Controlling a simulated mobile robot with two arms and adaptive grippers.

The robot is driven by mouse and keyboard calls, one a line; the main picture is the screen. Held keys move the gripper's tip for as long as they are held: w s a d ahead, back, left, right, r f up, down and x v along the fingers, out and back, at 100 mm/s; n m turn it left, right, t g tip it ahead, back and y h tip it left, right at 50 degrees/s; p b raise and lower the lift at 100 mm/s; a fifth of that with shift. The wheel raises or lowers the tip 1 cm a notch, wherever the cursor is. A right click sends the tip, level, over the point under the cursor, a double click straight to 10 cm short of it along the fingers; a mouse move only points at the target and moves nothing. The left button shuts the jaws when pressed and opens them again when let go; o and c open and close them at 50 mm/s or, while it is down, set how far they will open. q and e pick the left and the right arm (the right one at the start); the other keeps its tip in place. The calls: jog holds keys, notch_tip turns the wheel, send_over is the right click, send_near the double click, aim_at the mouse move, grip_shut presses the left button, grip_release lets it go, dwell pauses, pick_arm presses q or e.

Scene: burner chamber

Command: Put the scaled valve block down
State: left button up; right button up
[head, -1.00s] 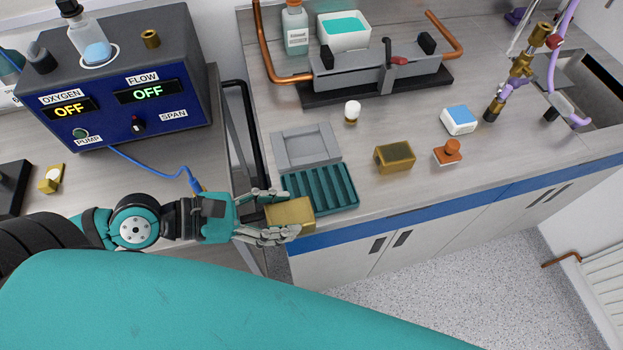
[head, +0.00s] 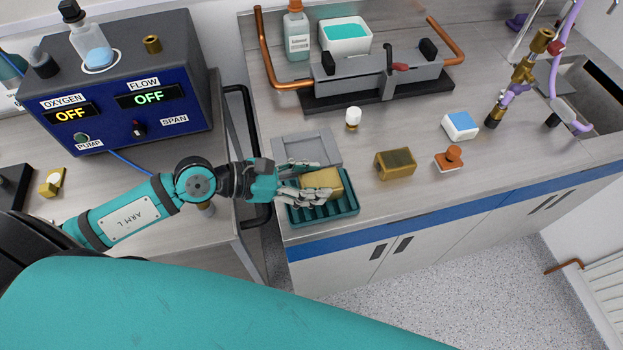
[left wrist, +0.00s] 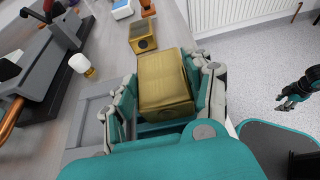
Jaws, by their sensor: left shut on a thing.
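My left gripper (head: 309,184) is shut on a brass-coloured block (head: 322,183), which I take to be the scaled valve block. It holds the block over the teal slotted rack (head: 347,207); I cannot tell whether the block touches it. In the left wrist view the block (left wrist: 165,85) sits between the two fingers, its surface mottled and dull. A second brass block (head: 395,164) with a darker top stands apart on the counter to the right. My right gripper (left wrist: 290,101) shows small and dark at the right of the left wrist view; its finger state is unclear.
A grey square tray (head: 306,147) lies behind the rack. A white-capped vial (head: 352,118), an orange stamp-like item (head: 449,158) and a blue-and-white box (head: 460,126) stand on the counter (head: 400,210). A clamp fixture (head: 375,78) with copper pipes is behind. The counter's front edge is close.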

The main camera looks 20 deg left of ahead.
pick_arm(q)
jog(key=shift+f, duration=0.45)
pick_arm(e)
jog(key=shift+a, duration=0.3)
pick_arm(q)
jog(key=shift+f, duration=0.1)
pick_arm(e)
jog(key=shift+f, duration=0.1)
pick_arm(q)
jog(key=o, duration=1.4)
jog(key=shift+o, duration=0.2)
pick_arm(e)
jog(key=shift+d, duration=0.4)
